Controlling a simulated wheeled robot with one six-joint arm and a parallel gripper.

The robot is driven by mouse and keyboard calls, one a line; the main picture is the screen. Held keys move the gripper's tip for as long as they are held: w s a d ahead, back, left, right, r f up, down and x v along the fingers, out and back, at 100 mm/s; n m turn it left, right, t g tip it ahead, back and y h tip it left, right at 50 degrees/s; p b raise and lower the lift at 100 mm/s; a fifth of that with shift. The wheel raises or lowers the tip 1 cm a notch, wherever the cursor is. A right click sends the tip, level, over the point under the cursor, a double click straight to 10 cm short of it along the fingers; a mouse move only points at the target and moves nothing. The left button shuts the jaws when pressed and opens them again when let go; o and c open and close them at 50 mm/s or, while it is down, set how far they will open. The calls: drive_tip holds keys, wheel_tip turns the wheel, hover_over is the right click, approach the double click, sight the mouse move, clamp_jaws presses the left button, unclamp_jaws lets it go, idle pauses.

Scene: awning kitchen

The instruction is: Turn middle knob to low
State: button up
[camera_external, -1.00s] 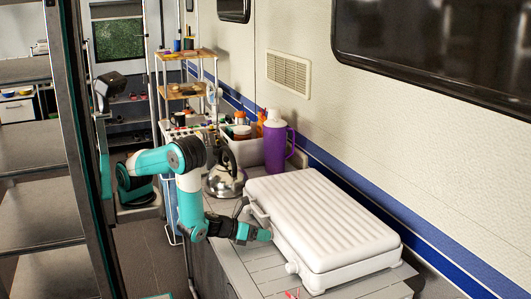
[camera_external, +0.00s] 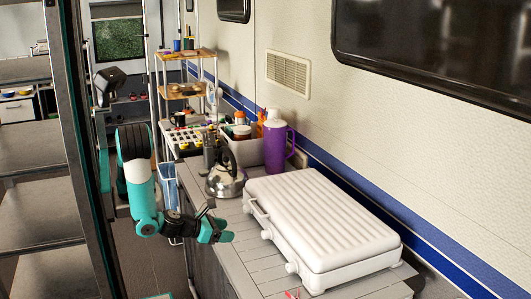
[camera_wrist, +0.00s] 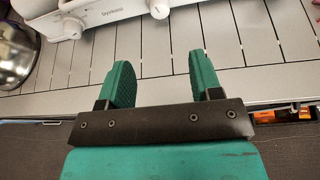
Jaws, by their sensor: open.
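The white stove (camera_external: 330,225) sits on the counter with its ribbed lid closed. Its middle knob (camera_external: 267,234) is on the front side, with another knob (camera_external: 291,267) nearer the camera. In the wrist view, two white knobs show at the top edge, one at the left (camera_wrist: 70,27) and one near the centre (camera_wrist: 160,10). The setting of the knobs cannot be read. My gripper (camera_external: 226,230) is open and empty, in front of the stove and apart from the knobs. In the wrist view its green fingers (camera_wrist: 158,72) are spread over the counter edge.
A steel kettle (camera_external: 225,180) stands beyond the stove, with a purple jug (camera_external: 276,148) behind it. A dark shelf rack (camera_external: 40,190) stands at the left.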

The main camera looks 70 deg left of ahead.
drive_tip(key=w+a+r+n+g+y+p, duration=0.1)
drive_tip(key=w+a+r+n+g+y, duration=0.1)
drive_tip(key=a+n, duration=0.7)
drive_tip(key=w+a+r+n+g+y+p, duration=0.2)
drive_tip(key=a+r+n+g+y, duration=0.1)
drive_tip(key=a+n, duration=0.6)
drive_tip(key=w+a+r+n+g+y+p, duration=0.1)
drive_tip(key=w+a+r+n+g+y, duration=0.1)
drive_tip(key=a+n, duration=0.7)
wheel_tip(320, 180, up, 3)
drive_tip(key=shift+a+r+g+y+p, duration=0.1)
drive_tip(key=shift+a+g+y+p, duration=0.3)
drive_tip(key=shift+g, duration=0.7)
